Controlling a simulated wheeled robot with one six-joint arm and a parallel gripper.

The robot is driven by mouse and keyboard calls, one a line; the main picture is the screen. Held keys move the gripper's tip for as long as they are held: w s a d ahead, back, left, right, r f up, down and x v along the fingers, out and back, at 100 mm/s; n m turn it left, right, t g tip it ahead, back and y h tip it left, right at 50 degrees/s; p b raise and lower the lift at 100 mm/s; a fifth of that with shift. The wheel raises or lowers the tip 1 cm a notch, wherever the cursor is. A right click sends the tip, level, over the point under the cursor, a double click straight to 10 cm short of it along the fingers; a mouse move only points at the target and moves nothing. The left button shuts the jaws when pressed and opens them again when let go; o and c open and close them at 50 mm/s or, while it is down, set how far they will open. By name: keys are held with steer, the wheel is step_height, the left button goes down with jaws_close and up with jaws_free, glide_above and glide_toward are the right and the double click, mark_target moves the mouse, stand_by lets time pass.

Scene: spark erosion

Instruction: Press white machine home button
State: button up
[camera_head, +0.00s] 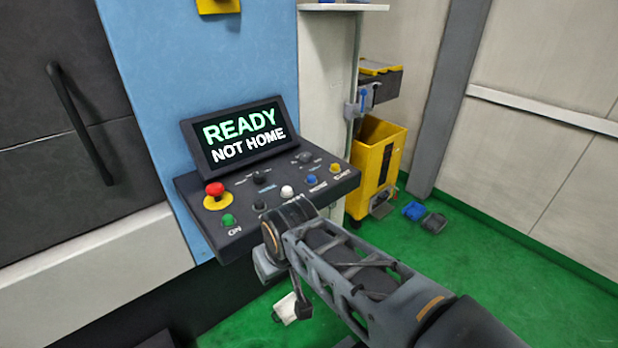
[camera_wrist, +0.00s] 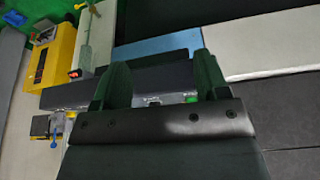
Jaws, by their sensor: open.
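The white button (camera_head: 287,192) sits in the front row of a dark control panel (camera_head: 240,196), between the black knobs and the blue button (camera_head: 312,181). The panel's screen (camera_head: 240,135) reads "READY NOT HOME". In the head view, my arm reaches from the lower right to the panel's front edge; my gripper's fingers cannot be made out there. In the wrist view, my gripper (camera_wrist: 162,65) is open and empty, its two fingers spread toward the panel. A pale spot, perhaps the white button (camera_wrist: 153,100), shows low between them, with a green button (camera_wrist: 191,99) nearer the right finger.
A red emergency stop (camera_head: 215,189) on a yellow base and a green button (camera_head: 228,220) are on the panel's left. A yellow button (camera_head: 335,169) is at its right. A yellow cart (camera_head: 377,160) stands behind. Blue and dark items (camera_head: 414,210) lie on the green floor.

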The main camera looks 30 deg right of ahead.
steer(key=shift+c, duration=0.4)
jaws_close()
stand_by(0.4)
stand_by(1.1)
